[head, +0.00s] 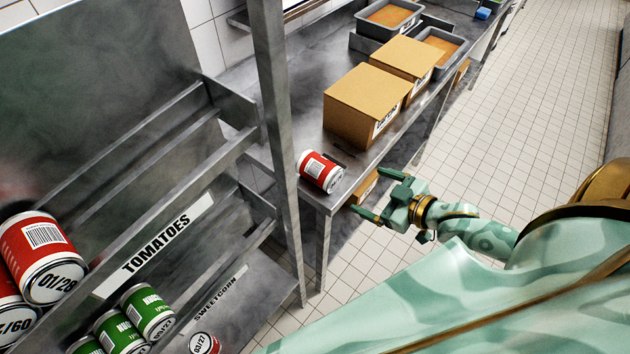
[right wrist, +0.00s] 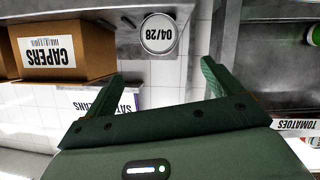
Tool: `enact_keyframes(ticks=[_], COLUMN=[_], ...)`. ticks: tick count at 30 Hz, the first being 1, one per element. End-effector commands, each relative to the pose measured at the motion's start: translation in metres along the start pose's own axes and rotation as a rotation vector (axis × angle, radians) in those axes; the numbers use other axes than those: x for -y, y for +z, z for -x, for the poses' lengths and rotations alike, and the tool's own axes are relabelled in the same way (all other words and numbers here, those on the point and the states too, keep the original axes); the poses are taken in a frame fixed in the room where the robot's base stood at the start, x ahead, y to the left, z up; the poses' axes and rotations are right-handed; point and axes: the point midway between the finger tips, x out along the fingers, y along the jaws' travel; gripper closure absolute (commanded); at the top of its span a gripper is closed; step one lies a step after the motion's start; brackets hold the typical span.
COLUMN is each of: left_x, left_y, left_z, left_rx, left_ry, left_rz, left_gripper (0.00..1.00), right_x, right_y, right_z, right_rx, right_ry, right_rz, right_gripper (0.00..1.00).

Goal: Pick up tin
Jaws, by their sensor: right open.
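A red tin (head: 320,171) with a white barcode label lies on its side at the near end of the steel counter (head: 317,202). In the right wrist view its round end (right wrist: 159,33), marked 04/28, faces the camera. My right gripper (head: 376,193) is open and empty, to the right of the tin and apart from it, beyond the counter's edge. In the right wrist view the fingers (right wrist: 163,75) stand wide apart, with the tin's end ahead, between their lines. My left gripper does not show.
Cardboard boxes (head: 365,104) stand behind the tin, one labelled CAPERS (right wrist: 65,48). Another box (head: 363,187) sits below the counter top. A steel rack post (head: 280,130) rises left of the tin. The rack holds red tins (head: 38,254) and green tins (head: 147,311). Tiled floor (head: 520,120) lies open at right.

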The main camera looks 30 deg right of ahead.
Motion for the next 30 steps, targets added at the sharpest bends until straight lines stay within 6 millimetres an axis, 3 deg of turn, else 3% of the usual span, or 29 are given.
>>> enact_keyframes(ticks=[4,12,20,30], left_x=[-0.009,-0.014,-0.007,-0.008], left_y=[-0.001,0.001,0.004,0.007], left_z=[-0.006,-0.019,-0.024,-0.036], left_rx=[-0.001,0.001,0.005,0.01], left_ry=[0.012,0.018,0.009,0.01], left_rz=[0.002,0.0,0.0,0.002], left_gripper=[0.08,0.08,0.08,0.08], right_x=[0.0,0.0,0.001,0.005], right_y=[-0.002,-0.002,-0.001,0.004], right_z=[-0.023,-0.088,-0.114,-0.161], right_rx=[-0.016,-0.013,-0.009,-0.009], right_ry=[0.0,0.0,0.0,0.0], right_rz=[-0.025,-0.023,-0.023,-0.023], right_gripper=[0.09,0.09,0.09,0.09])
